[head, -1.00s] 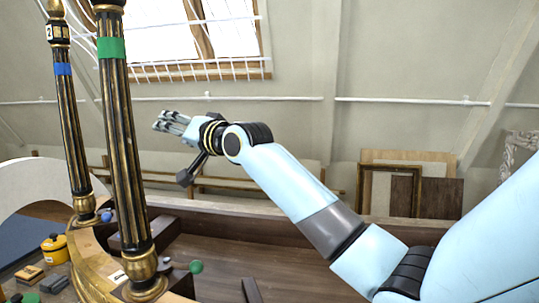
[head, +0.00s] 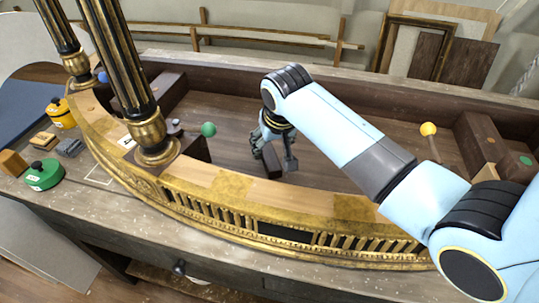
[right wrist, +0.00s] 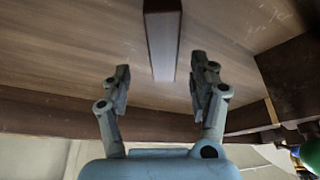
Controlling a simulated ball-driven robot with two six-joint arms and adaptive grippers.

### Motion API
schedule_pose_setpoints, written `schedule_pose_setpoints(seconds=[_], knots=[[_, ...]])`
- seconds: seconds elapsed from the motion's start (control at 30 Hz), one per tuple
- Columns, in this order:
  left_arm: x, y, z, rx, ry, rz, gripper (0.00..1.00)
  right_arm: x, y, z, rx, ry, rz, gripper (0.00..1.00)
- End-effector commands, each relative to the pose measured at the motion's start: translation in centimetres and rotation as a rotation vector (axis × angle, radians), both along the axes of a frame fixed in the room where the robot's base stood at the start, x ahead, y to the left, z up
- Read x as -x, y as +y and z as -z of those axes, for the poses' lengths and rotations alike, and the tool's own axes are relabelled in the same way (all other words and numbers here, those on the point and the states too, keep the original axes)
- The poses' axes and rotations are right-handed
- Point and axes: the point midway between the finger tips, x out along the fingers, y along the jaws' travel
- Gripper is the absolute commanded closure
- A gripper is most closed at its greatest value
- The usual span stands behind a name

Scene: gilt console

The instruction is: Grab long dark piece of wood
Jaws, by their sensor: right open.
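A long dark piece of wood (head: 272,161) stands out from the brown wooden bed inside the gilt console. In the right wrist view the dark wood (right wrist: 162,45) lies ahead, lined up between the two fingers. My right gripper (head: 257,139) is open and points down beside the wood, partly hidden by my wrist. In the right wrist view its fingers (right wrist: 160,84) are spread on either side of the wood's near end, with gaps on both sides. My left gripper is not in view.
The curved gilt front rail (head: 240,187) runs along the near side. Dark fluted columns (head: 122,70) stand at the left. A green knob (head: 208,129) sits left of my gripper, and a yellow knob (head: 428,129) stands right of my arm. The bed between is mostly clear.

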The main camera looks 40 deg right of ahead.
Motion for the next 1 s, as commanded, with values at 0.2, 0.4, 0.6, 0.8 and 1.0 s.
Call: schedule_pose_setpoints(seconds=[0.2, 0.4, 0.6, 0.8, 1.0], knots=[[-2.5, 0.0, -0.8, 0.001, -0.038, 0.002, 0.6, -1.4, -0.1, 2.7, -0.001, 0.002, 0.0, 0.39], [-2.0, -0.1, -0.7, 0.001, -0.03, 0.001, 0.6, -1.9, -0.2, 3.9, -0.001, 0.0, 0.001, 0.39], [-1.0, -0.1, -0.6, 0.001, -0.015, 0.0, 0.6, -1.9, -0.2, 3.9, -0.001, -0.001, 0.001, 0.39], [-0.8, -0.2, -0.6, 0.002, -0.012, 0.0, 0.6, -1.9, -0.3, 4.0, -0.001, -0.001, 0.001, 0.39], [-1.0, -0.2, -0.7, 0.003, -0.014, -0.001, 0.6, -1.9, -0.2, 4.2, -0.001, 0.0, 0.001, 0.46]])
